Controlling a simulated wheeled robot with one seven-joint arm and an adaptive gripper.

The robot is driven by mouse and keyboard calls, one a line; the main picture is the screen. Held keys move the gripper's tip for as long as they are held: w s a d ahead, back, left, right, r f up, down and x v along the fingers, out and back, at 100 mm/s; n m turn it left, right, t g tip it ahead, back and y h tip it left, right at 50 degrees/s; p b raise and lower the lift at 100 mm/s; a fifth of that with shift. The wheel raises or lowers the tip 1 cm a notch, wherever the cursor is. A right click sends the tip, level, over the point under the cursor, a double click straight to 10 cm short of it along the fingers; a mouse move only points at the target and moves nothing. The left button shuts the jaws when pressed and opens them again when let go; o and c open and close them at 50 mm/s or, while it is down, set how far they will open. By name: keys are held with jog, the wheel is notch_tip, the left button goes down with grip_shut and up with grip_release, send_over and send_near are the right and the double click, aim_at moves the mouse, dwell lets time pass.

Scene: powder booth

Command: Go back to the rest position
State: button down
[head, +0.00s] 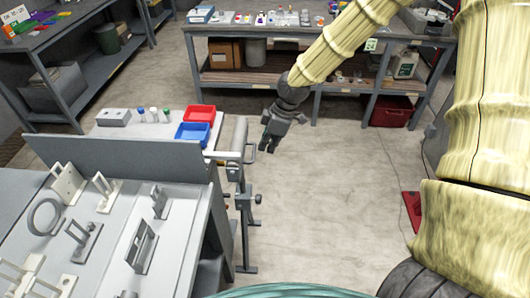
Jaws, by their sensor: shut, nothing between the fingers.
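My gripper (270,146) is at the end of my arm, which reaches down from the upper right in the head view. It hangs over the open floor, to the right of the small table with the trays, and points downward. Its dark fingers are shut with nothing between them. It appears apart from every object around it.
A red tray (199,113) and a blue tray (194,134) sit on a small table left of my gripper. A grey bench (175,240) with several parts is at the lower left. A long workbench (235,80) stands behind. The concrete floor (325,190) is clear.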

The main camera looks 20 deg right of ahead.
jog(key=s+a+f+m+g+b, duration=0.1)
jog(key=s+a+f+m, duration=0.25)
jog(key=s+f, duration=0.5)
jog(key=s+a+f+m+b, duration=0.1)
jog(key=s+a+f+m, duration=0.4)
jog(key=f, duration=0.6)
jog(key=s+d+f+m+h, duration=0.1)
jog(key=s+f+m, duration=0.1)
jog(key=s+f, duration=0.4)
jog(key=s+d+f+m+h+b, duration=0.1)
jog(key=s+f, duration=0.5)
jog(key=s, duration=0.7)
jog(key=shift+s+m+g+h, duration=0.3)
jog(key=shift+s+m+h, duration=0.1)
jog(key=shift+m+h, duration=0.15)
jog(key=shift+f, duration=0.1)
